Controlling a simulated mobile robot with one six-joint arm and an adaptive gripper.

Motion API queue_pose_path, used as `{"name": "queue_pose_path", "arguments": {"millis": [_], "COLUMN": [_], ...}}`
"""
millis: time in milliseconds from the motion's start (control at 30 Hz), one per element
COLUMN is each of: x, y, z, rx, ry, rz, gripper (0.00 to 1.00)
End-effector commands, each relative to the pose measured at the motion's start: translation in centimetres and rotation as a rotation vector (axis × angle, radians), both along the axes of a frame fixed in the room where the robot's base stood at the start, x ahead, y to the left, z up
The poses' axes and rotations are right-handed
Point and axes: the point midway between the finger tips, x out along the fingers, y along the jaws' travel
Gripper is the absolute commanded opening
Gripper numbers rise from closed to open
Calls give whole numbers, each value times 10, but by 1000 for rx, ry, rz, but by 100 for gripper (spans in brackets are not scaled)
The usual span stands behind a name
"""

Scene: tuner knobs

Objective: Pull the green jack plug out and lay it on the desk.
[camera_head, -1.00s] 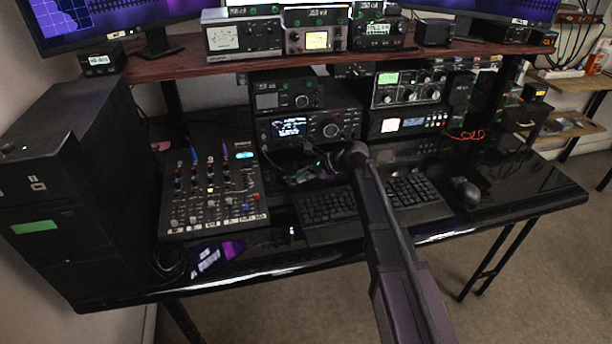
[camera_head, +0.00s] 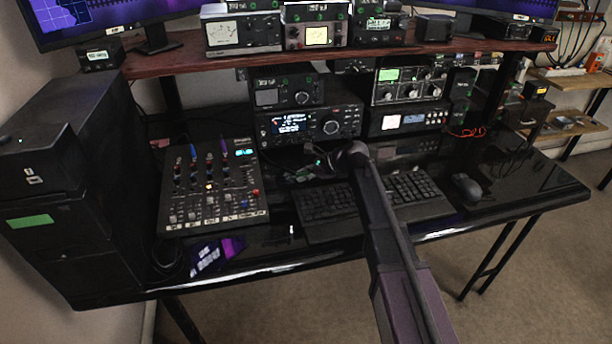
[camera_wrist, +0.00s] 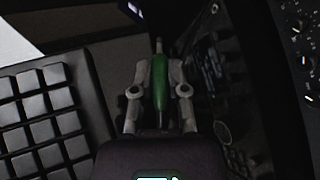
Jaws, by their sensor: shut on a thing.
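The green jack plug (camera_wrist: 159,82) is between the two fingers of my gripper (camera_wrist: 158,88) in the wrist view. The fingers are shut on its green body from both sides. A thin pale tip sticks out beyond the fingers, toward the top of that view. I cannot tell from the frames whether the tip touches anything. In the head view my gripper (camera_head: 310,166) is small and dark, in front of the radio with the blue display (camera_head: 291,124) and above the back of the desk (camera_head: 275,254). The plug is too small to make out clearly there.
A keyboard (camera_head: 325,203) lies beside and below my gripper; it also shows in the wrist view (camera_wrist: 42,118). A mixer (camera_head: 212,188) is to the left and a mouse (camera_head: 466,190) to the right.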

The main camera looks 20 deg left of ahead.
Motion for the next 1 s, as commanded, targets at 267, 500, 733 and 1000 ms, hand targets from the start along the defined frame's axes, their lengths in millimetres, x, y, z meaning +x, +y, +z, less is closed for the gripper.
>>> {"name": "queue_pose_path", "arguments": {"millis": [267,500,733,1000], "x": [-1,-2,-2,-1], "y": [-1,-1,-2,-2], "z": [-5,-6,-6,-5], "rx": [-11,-11,-11,-10], "ry": [-2,0,-1,-3], "rz": [5,7,6,2], "gripper": [0,0,57,57]}}
